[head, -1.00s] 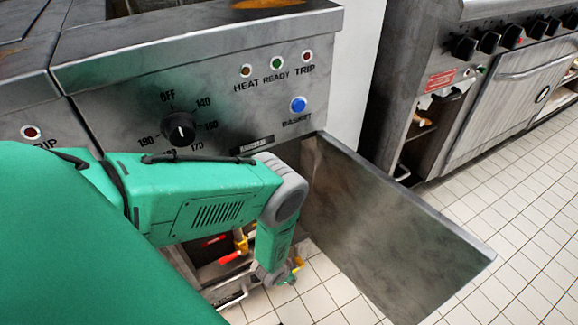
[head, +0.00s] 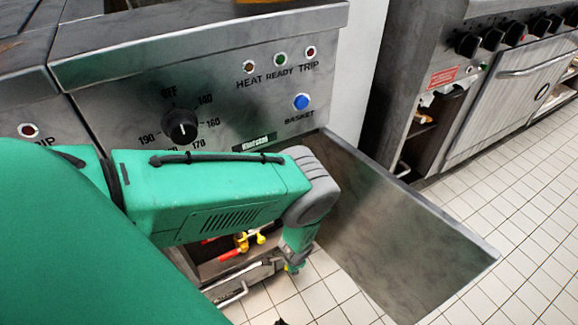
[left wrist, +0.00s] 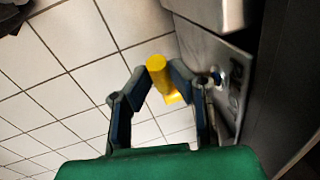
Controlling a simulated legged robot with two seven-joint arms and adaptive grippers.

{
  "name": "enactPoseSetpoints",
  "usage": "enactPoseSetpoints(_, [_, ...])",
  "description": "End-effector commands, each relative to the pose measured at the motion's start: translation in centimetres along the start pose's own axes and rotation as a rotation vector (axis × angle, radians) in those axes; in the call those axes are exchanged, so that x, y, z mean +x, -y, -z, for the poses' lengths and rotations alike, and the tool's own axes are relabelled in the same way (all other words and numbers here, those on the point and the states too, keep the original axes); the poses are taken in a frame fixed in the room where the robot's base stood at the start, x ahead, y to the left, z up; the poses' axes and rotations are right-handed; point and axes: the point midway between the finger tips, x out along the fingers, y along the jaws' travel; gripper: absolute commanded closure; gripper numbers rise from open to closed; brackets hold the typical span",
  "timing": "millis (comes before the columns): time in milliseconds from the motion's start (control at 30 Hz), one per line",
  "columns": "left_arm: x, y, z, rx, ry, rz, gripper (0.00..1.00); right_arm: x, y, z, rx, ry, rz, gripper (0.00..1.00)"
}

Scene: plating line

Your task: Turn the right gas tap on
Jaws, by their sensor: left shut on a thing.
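My left gripper (head: 292,266) reaches down into the opening under the fryer panel, and its fingers are partly hidden by my arm in the head view. In the left wrist view my left gripper (left wrist: 158,84) is shut on a yellow part (left wrist: 160,74), which looks like a tap handle; I cannot tell which tap it belongs to. In the head view a red lever (head: 229,254) and yellow tap fittings (head: 242,241) show in the opening, to the left of the gripper. My right gripper is not in view.
An open steel cabinet door (head: 400,230) stands right of my forearm. Above is the fryer panel with a black dial (head: 181,126) and blue button (head: 301,102). A metal bar (head: 245,275) lies low in the opening. Tiled floor (head: 480,265) is free at the right.

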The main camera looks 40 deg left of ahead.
Motion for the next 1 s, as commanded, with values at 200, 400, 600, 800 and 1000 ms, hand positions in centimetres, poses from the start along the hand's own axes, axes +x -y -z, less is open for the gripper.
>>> enactPoseSetpoints(200, [-0.54,0.27,0.62,0.025,0.128,-0.008,1.0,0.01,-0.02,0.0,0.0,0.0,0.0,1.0])
enactPoseSetpoints(400, [-0.82,0.33,0.84,0.038,0.205,-0.014,1.0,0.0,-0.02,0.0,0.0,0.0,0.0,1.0])
enactPoseSetpoints(600, [-0.94,0.41,1.01,0.043,0.235,-0.016,1.0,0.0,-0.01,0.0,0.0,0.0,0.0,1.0])
enactPoseSetpoints(800, [-0.96,0.43,1.03,0.044,0.239,-0.016,1.0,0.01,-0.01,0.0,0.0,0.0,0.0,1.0])
enactPoseSetpoints(1000, [-0.95,0.43,1.08,0.044,0.237,-0.016,0.73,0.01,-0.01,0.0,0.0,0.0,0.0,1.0])
